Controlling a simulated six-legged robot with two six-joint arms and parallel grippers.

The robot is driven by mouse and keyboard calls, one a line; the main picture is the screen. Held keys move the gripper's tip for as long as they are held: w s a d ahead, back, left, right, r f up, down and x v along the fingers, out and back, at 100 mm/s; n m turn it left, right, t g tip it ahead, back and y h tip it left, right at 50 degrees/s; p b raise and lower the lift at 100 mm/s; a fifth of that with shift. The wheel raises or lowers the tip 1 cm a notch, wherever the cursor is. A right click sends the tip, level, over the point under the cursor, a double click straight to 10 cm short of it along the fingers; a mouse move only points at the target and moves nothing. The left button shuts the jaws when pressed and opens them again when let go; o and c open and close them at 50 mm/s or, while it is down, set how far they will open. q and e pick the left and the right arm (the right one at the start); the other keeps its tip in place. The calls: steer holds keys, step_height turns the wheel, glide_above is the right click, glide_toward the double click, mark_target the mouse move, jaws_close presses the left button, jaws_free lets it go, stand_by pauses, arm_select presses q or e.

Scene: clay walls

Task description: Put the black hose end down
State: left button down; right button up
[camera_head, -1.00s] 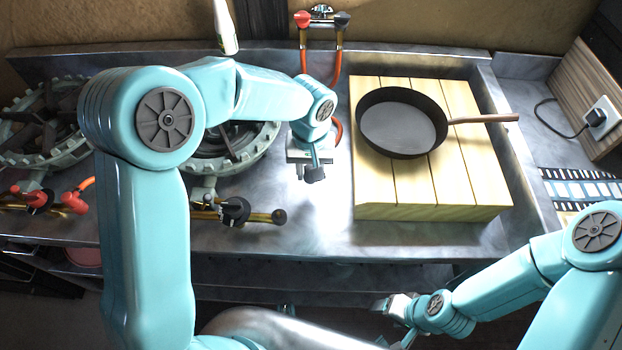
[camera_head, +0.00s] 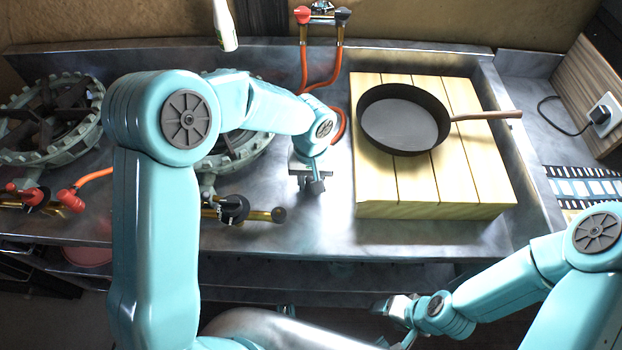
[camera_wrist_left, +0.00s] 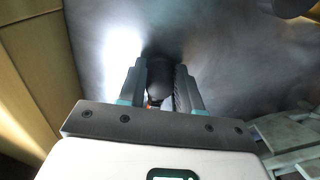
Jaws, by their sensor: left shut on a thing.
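The black hose end (camera_head: 316,187) is in the jaws of my left gripper (camera_head: 312,178), over the bare metal counter between the left burners and the wooden board. In the left wrist view the dark rounded hose end (camera_wrist_left: 155,82) sits between the two fingers of my left gripper (camera_wrist_left: 159,88), close above or at the metal surface; I cannot tell if it touches. An orange hose (camera_head: 338,126) curves out behind my left wrist; its run to the black end is hidden. My right gripper (camera_head: 396,308) is low at the front, and its jaws are unclear.
A black pan (camera_head: 405,120) sits on the slatted wooden board (camera_head: 430,190) to the right. Two burners stand left, one (camera_head: 50,120) clear and one partly behind my arm. A brass pipe with a black knob (camera_head: 234,209) lies nearby. A red-and-black-handled tap (camera_head: 322,16) and white bottle (camera_head: 224,28) are behind.

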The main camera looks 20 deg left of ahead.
mark_target(311, 178)
arm_select(q)
steer(key=c, duration=0.8)
jaws_free()
steer(key=shift+r, duration=0.1)
steer(key=shift+w+r+p, duration=0.1)
steer(key=shift+r+p, duration=0.85)
step_height(311, 178, up, 11)
steer(key=shift+r, duration=0.1)
